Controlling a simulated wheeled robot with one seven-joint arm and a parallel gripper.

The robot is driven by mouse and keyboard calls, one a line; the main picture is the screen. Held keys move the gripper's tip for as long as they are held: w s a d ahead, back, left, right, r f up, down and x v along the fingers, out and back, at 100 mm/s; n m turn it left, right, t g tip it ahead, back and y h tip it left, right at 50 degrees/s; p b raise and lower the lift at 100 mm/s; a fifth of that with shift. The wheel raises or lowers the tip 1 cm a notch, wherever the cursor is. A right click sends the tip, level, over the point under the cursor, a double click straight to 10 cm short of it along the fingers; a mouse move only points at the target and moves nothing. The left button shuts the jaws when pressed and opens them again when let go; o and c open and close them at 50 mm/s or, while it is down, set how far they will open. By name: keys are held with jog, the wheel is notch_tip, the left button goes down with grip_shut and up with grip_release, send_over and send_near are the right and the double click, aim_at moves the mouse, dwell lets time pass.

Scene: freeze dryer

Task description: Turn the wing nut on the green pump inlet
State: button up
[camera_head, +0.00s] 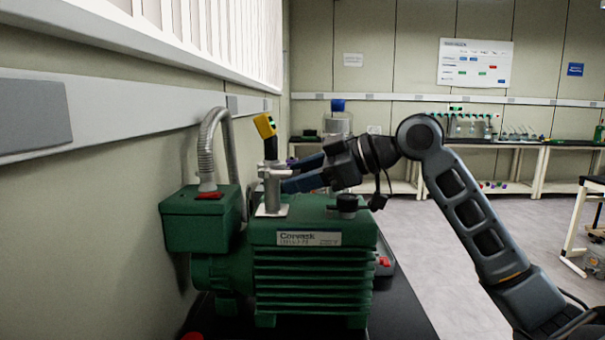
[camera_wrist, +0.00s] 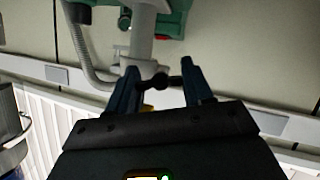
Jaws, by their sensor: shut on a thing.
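The green pump (camera_head: 313,265) stands on a dark surface by the left wall. Its metal inlet (camera_head: 271,194) rises from the top, with a clamp around it and a black stem with a yellow top (camera_head: 264,125) above. My gripper (camera_head: 289,174) reaches in from the right at the clamp. In the wrist view, my gripper (camera_wrist: 160,84) has one finger on each side of a small dark wing nut (camera_wrist: 161,82) beside the grey inlet pipe (camera_wrist: 141,45), and is shut on it. In the head view the fingers hide the wing nut.
A grey ribbed hose (camera_head: 207,145) arches from the pump's green side box (camera_head: 201,217) close to the wall. A black knob (camera_head: 347,203) stands on the pump below my wrist. Open floor (camera_head: 440,240) lies to the right; benches stand at the back.

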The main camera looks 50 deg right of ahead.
dwell(0.3)
jog(key=o, duration=1.1)
jog(key=shift+c, duration=0.2)
jog(key=b+v, duration=0.1)
jog(key=v, duration=0.6)
jog(key=shift+s+d, duration=0.15)
jog(key=shift+s, duration=0.15)
jog(key=shift+r, duration=0.15)
